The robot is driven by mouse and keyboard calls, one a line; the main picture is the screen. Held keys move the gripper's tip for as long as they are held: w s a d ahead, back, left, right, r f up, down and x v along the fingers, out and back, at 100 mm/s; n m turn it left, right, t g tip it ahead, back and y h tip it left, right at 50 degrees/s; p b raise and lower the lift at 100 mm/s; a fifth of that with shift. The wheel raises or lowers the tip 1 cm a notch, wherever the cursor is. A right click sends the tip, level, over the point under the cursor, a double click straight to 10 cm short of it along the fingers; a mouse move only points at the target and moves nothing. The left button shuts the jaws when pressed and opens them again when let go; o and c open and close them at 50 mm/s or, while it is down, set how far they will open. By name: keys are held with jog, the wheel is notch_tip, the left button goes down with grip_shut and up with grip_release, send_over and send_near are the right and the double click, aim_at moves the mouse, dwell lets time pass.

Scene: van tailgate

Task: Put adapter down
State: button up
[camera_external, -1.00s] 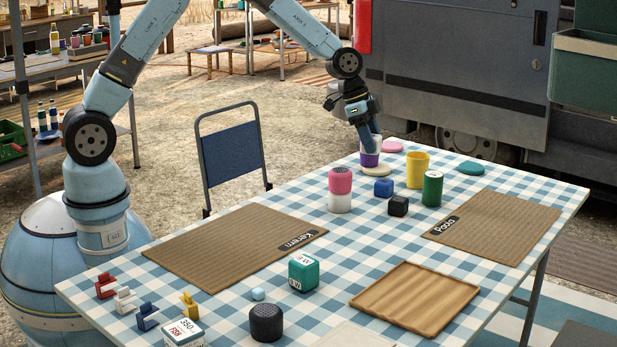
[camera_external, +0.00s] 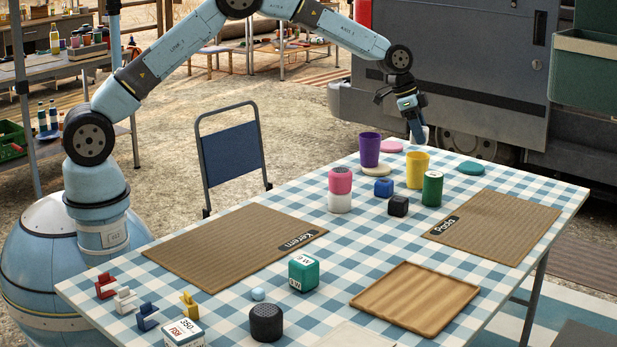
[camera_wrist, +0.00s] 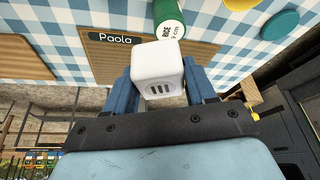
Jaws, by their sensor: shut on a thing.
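The white adapter (camera_wrist: 158,62), a block with dark slots in one face, is between the blue fingers of my gripper (camera_wrist: 160,92) in the wrist view. In the external view my gripper (camera_external: 416,128) points down at the far edge of the table, behind the yellow cup. The adapter (camera_external: 424,134) shows there only as a small pale patch at the fingertips. It is held in the air, clear of the cups.
The checked table has a purple cup (camera_external: 370,150), yellow cup (camera_external: 417,168), green can (camera_external: 432,188) and pink-and-white stack (camera_external: 340,189). Brown mats labelled Kerem (camera_external: 220,250) and Paola (camera_external: 497,225) and a wooden tray (camera_external: 415,300) are empty. A blue chair (camera_external: 232,157) stands behind.

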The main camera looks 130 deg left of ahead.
jog(key=w+a+f, duration=0.1)
jog(key=f, duration=0.1)
jog(key=w+a+f, duration=0.1)
jog(key=f, duration=0.1)
jog(key=w+a+f, duration=0.1)
jog(key=f, duration=0.1)
jog(key=shift+w+a, duration=0.25)
jog(key=shift+w, duration=0.05)
jog(key=shift+f, duration=1.5)
jog(key=shift+f, duration=0.1)
jog(key=o, duration=1.1)
jog(key=v, duration=1)
jog(key=shift+s+r, duration=0.15)
jog(key=shift+r, duration=0.15)
jog(key=shift+v, duration=0.75)
